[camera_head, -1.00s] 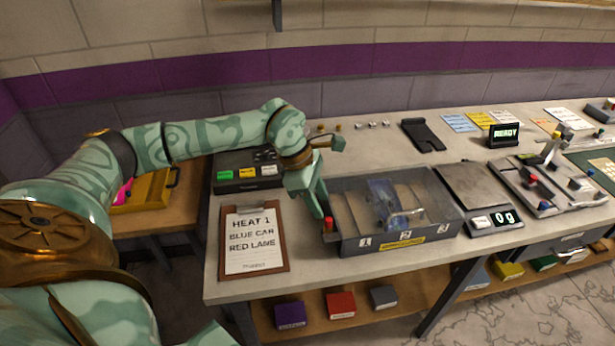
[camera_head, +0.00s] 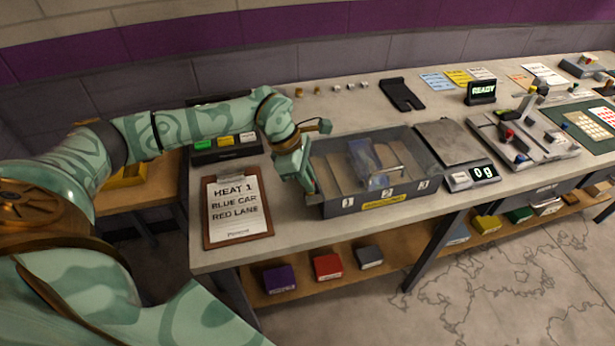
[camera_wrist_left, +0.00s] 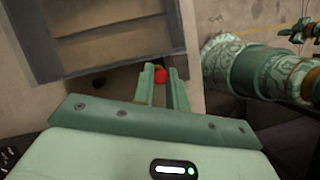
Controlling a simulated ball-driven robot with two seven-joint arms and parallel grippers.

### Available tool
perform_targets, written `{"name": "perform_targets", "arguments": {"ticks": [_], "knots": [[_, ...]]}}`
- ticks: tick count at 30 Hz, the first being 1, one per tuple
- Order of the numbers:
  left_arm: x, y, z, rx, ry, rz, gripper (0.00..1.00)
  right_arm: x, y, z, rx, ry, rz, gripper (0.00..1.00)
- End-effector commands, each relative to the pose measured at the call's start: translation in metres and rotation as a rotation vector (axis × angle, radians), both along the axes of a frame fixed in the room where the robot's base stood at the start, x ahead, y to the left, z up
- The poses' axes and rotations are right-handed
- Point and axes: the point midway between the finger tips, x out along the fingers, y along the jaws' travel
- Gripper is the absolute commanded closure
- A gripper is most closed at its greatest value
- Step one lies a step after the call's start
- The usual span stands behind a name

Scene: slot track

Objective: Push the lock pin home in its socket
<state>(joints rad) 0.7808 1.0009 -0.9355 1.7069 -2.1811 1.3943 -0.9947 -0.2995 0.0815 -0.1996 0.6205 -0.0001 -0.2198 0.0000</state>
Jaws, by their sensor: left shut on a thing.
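The lock pin, a small red-topped peg (camera_wrist_left: 160,75), shows between the fingertips of my left gripper in the left wrist view. My left gripper (camera_head: 310,194) is shut on it, just off the left end of the grey numbered tray (camera_head: 345,208). In the left wrist view a dark round spot (camera_wrist_left: 100,85) lies beside the tray wall, left of the pin. I cannot tell whether it is the socket, or how deep the pin sits.
A clear-covered blue car (camera_head: 370,165) is in the tray. A clipboard (camera_head: 236,210) reading blue car, red lane lies left of the gripper. A scale (camera_head: 470,177) stands right of the tray. The bench's front strip is clear.

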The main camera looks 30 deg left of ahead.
Motion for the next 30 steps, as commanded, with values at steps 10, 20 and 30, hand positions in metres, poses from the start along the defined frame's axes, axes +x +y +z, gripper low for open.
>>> {"name": "perform_targets", "arguments": {"ticks": [10, 20, 30], "knots": [[0.0003, 0.0002, 0.0006, -0.001, -0.001, 0.0, 1.0, -0.0004, 0.001, 0.0, 0.001, 0.001, -0.001, 1.0], [0.0003, 0.0003, -0.0021, 0.0, -0.001, 0.0, 1.0, -0.001, 0.0024, -0.0013, 0.003, 0.002, -0.001, 1.0], [-0.0001, 0.0001, -0.0031, 0.0, 0.0, 0.0, 0.6, -0.0012, 0.0023, -0.0013, 0.003, 0.002, -0.001, 1.0]]}}
